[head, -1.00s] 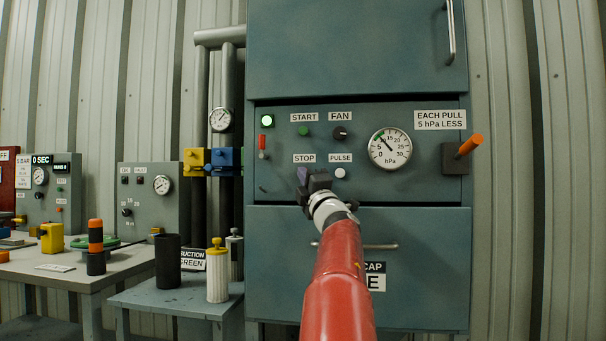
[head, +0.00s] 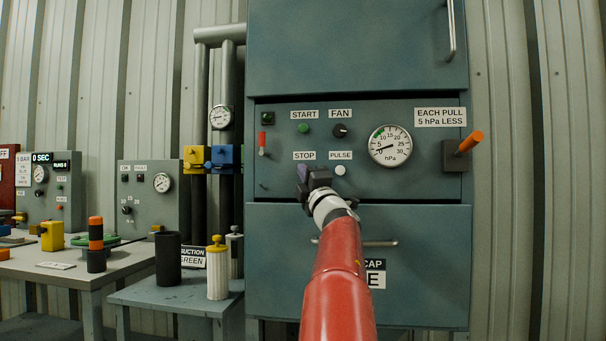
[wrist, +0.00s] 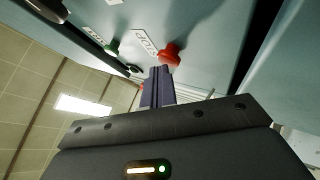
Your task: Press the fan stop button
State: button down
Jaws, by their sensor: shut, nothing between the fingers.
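The red stop button (wrist: 170,54) shows in the wrist view, beside its STOP label (wrist: 146,42). My gripper (wrist: 160,72) is shut and empty, its fingertips right at the button; I cannot tell whether they press it or just touch it. In the head view my gripper (head: 303,172) is at the panel just below the STOP label (head: 304,156) and hides the button. The lamp (head: 267,118) at the panel's upper left is dark. The needle of the panel gauge (head: 390,146) points to the lower left, near the low end.
The green start button (head: 304,128) is above the STOP label. The fan knob (head: 340,131) is to its right, and the white pulse button (head: 340,170) is close right of my gripper. An orange-handled lever (head: 469,144) sticks out at the right. A drawer handle (head: 380,245) is below.

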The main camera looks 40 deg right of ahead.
jog(key=shift+s+a, duration=0.4)
jog(key=shift+b, duration=0.3)
jog(key=shift+s+a+b, duration=0.75)
jog(key=shift+s+a, duration=0.05)
jog(key=shift+a, duration=0.2)
jog(key=shift+s+a+b, duration=0.7)
jog(key=shift+s+a, duration=0.1)
jog(key=shift+a, duration=0.15)
